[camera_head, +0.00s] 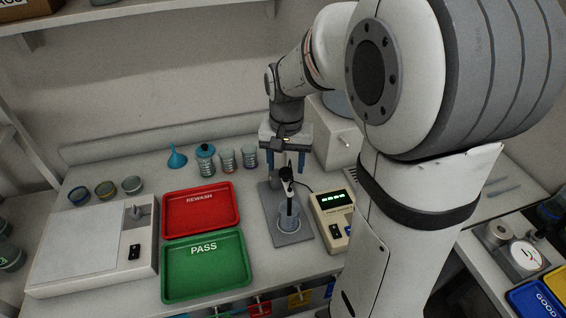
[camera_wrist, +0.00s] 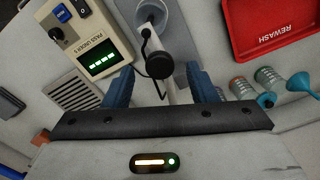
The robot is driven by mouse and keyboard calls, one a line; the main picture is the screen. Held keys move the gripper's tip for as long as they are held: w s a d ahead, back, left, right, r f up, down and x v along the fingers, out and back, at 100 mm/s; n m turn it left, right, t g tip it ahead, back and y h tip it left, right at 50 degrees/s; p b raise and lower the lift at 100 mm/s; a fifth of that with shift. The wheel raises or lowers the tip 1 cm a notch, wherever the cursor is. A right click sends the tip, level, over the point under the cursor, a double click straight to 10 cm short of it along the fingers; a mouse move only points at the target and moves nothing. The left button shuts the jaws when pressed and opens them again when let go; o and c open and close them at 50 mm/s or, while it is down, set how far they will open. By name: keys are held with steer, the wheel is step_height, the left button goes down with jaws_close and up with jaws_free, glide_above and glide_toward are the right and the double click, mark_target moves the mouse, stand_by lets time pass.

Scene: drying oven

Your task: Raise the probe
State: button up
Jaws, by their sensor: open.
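The probe (camera_head: 290,207) is a dark upright rod on a stand, with its lower end in a clear beaker (camera_head: 291,219) on a grey base plate (camera_head: 292,239). Its black top (camera_head: 287,174) has a cable. In the wrist view a round black knob (camera_wrist: 159,70) on the pale stand post shows between the fingers, with the beaker (camera_wrist: 151,12) beyond. My gripper (camera_head: 288,163) is open, pointing down above the stand; its blue fingers also show in the wrist view (camera_wrist: 160,85), apart on either side of the post. I cannot tell whether they touch anything.
A beige meter (camera_head: 332,219) with a green display stands right of the base plate. Red REWASH (camera_head: 199,230) and green PASS (camera_head: 207,292) trays lie left. Several small jars and a blue funnel (camera_head: 176,157) stand behind. A white box (camera_head: 337,141) is at the back right.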

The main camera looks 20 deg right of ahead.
steer(key=shift+f, duration=0.75)
